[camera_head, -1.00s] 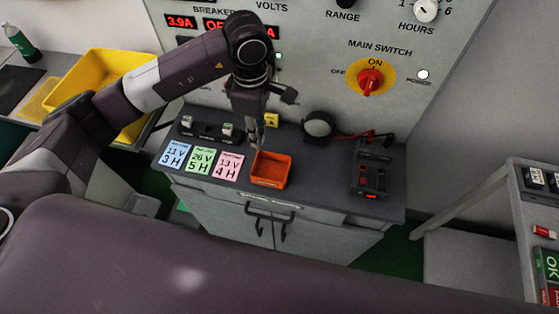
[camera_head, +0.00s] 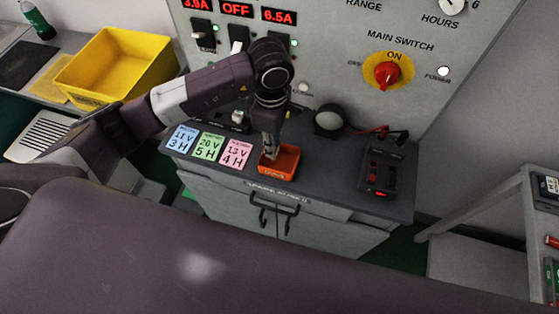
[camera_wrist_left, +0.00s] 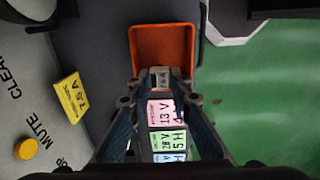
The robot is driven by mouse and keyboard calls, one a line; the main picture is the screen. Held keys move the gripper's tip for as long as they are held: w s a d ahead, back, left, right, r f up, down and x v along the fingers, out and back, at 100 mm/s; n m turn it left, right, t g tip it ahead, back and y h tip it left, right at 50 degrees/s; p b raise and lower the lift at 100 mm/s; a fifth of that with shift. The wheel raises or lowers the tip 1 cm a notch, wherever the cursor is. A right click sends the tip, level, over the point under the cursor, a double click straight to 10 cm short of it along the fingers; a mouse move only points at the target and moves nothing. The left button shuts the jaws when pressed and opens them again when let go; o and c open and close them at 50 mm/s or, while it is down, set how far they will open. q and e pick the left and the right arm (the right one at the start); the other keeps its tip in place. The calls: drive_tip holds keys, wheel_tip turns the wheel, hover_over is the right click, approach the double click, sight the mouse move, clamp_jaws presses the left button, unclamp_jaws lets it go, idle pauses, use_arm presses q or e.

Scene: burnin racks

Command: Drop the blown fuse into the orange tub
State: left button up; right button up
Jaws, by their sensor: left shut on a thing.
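The orange tub (camera_head: 287,172) sits on the dark counter top, below the panel. My left gripper (camera_head: 270,152) points down at the tub's left part, with its fingertips at or just over the opening. In the left wrist view the gripper (camera_wrist_left: 159,82) is shut on a small pale piece, the fuse (camera_wrist_left: 160,74), whose end shows between the fingertips. The fuse appears at the near rim of the tub (camera_wrist_left: 163,27), whose visible floor is empty. I cannot tell how far the fuse is above the tub floor. My right gripper is not in view.
Blue, green and pink cards (camera_head: 208,146) lie left of the tub. A round dark lamp (camera_head: 328,121) and a black device (camera_head: 380,172) stand to its right. The panel with the red main switch (camera_head: 388,74) rises behind. A yellow bin (camera_head: 118,65) is at far left.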

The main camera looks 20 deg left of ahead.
use_arm(q)
drive_tip(key=o, duration=1)
wheel_tip(320, 180, up, 12)
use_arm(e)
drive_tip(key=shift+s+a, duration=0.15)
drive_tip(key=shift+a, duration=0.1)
